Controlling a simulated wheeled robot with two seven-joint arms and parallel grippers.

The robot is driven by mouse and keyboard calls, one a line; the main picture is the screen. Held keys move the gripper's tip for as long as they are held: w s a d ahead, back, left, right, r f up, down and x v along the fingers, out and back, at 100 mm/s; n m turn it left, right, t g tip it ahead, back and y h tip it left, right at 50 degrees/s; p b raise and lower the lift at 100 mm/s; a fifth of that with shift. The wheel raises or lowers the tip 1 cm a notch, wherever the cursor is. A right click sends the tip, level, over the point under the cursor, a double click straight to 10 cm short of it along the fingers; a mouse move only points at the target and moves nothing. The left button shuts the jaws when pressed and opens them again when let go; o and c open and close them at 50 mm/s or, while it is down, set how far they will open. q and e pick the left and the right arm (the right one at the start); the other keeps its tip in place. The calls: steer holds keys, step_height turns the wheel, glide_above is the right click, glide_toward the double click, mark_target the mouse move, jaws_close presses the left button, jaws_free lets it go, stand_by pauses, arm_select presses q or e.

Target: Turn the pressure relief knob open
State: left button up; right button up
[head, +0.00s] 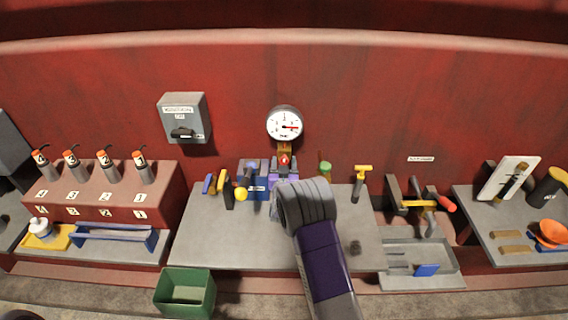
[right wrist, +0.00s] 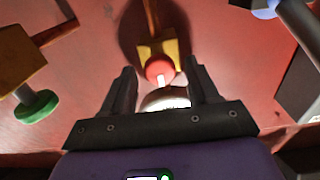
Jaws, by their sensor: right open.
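The red pressure relief knob (head: 284,160) sits on a yellow-orange block below the round pressure gauge (head: 285,124). In the right wrist view the knob (right wrist: 158,68) shows a white mark on its face. My right gripper (head: 284,172) reaches up to it from below, and its arm covers part of the bench. In the right wrist view the two dark fingers of this gripper (right wrist: 162,72) are apart, one on each side of the knob in the picture. I cannot tell whether they touch it. The gauge needle points right, near a red mark. My left gripper is not in view.
A green knob (head: 325,168) is beside the block. A blue fitting (head: 254,175) and hand tools stand to the left. A grey box (head: 184,117) hangs on the wall. The bench front (head: 230,245) is clear.

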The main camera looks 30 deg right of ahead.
steer(key=shift+c, duration=0.3)
steer(key=c, duration=0.9)
steer(key=shift+c, duration=0.3)
steer(key=shift+n, duration=0.3)
steer(key=n+b, duration=0.1)
steer(key=n, duration=0.1)
steer(key=shift+w+a+f+n, duration=0.1)
steer(key=shift+n, duration=0.2)
steer(key=n+b, duration=0.1)
steer(key=n, duration=0.3)
steer(key=shift+n, duration=0.3)
steer(key=n, duration=0.5)
steer(key=shift+a, duration=0.1)
steer(key=n, duration=0.5)
steer(key=shift+f, duration=0.1)
